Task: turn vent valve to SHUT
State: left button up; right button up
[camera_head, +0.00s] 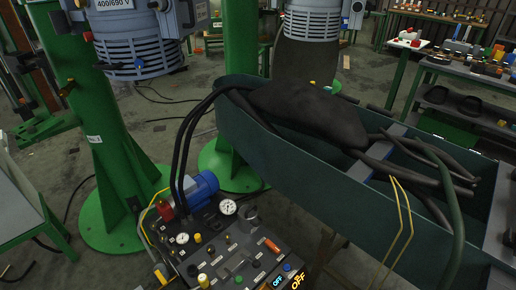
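A dark hydraulic control panel (222,258) stands at the bottom centre, with small labels too small to read. Neither of my grippers is in view.
A blue motor (196,187) and black hoses (181,150) stand behind the panel. A long dark green trough (265,150) with black bags and pipes lies to the right. Green columns (105,165) rise behind. A green-legged table (22,205) is at left.

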aim_at(273, 247)
jog(key=z, duration=0.55)
jog(key=k, duration=0.6)
jog(key=z, duration=0.7)
jog(key=i, duration=1.15)
jog(key=u, duration=0.4)
